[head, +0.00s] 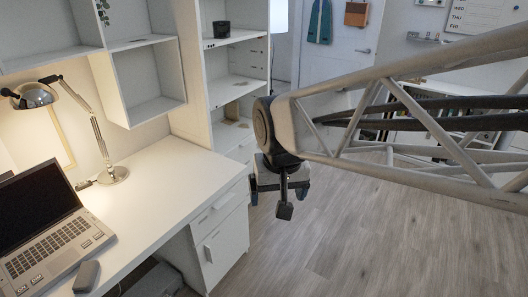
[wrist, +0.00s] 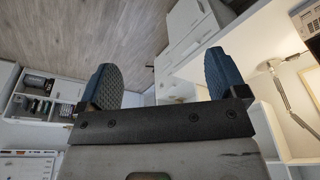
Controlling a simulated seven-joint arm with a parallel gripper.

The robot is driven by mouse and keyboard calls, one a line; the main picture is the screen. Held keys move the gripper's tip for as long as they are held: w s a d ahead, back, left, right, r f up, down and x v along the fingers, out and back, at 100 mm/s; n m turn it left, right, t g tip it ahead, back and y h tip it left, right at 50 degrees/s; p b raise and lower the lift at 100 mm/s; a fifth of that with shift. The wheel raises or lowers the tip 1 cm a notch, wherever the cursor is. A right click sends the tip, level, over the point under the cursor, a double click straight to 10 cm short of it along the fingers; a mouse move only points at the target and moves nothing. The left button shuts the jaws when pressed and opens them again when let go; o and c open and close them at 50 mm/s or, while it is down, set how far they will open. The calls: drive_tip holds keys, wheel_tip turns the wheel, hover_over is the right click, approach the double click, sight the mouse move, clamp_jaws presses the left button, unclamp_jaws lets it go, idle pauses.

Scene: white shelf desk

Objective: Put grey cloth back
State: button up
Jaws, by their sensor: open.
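My gripper (head: 278,193) is in the head view, in the air just off the right end of the white desk. Its two blue-padded fingers also show in the wrist view (wrist: 160,79), spread wide apart with nothing between them. I cannot make out a grey cloth for certain in either view. A small dark grey object (head: 87,276) lies on the desk beside the laptop; it looks like a mouse.
The white desk (head: 170,185) holds a laptop (head: 48,230) and a lamp (head: 110,170). A tall white shelf (head: 235,88) stands behind, carrying a black container (head: 221,29). Drawers (head: 222,247) are under the desk. Open wooden floor (head: 330,240) lies to the right.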

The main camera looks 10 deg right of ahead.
drive_tip(key=s+d+f, duration=0.1)
drive_tip(key=s+d, duration=0.5)
drive_tip(key=s, duration=0.3)
drive_tip(key=shift+s+f, duration=0.15)
drive_tip(key=shift+s, duration=0.25)
